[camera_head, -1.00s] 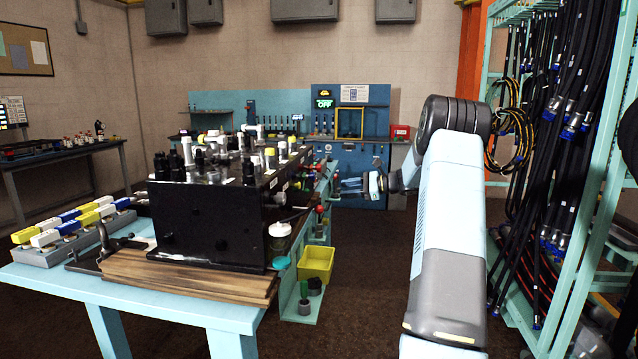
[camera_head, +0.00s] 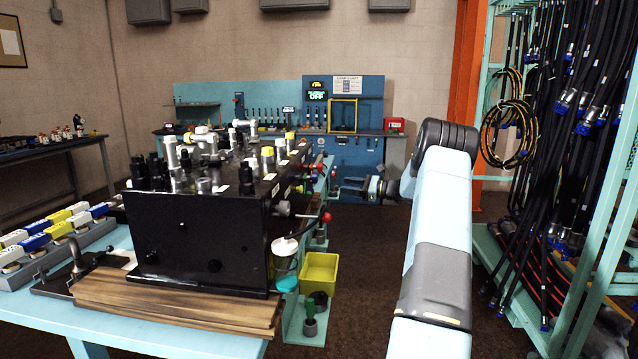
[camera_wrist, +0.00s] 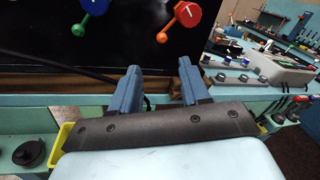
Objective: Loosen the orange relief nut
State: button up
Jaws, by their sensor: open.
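The black hydraulic block (camera_head: 200,240) stands on wooden boards at the bench's right end, with valves and fittings on top. In the wrist view its dark side face (camera_wrist: 150,45) carries a red-orange valve knob with a lever (camera_wrist: 187,14), a blue knob (camera_wrist: 95,5) and a green lever end (camera_wrist: 78,30). I cannot pick out an orange relief nut for certain. My gripper (camera_wrist: 157,85) is open and empty, its two blue-grey fingers pointing at the side face below the knobs, apart from them. In the head view my gripper (camera_head: 350,187) is right of the block.
A red-balled lever (camera_head: 326,216) and a clear white-capped jar (camera_head: 285,250) stick out at the block's right side. A yellow bin (camera_head: 320,268) hangs below. A hose rack (camera_head: 590,200) stands at right. Dark floor lies open between bench and rack.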

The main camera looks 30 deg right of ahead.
jog(key=x, duration=1.1)
jog(key=shift+w, duration=0.35)
grip_shut()
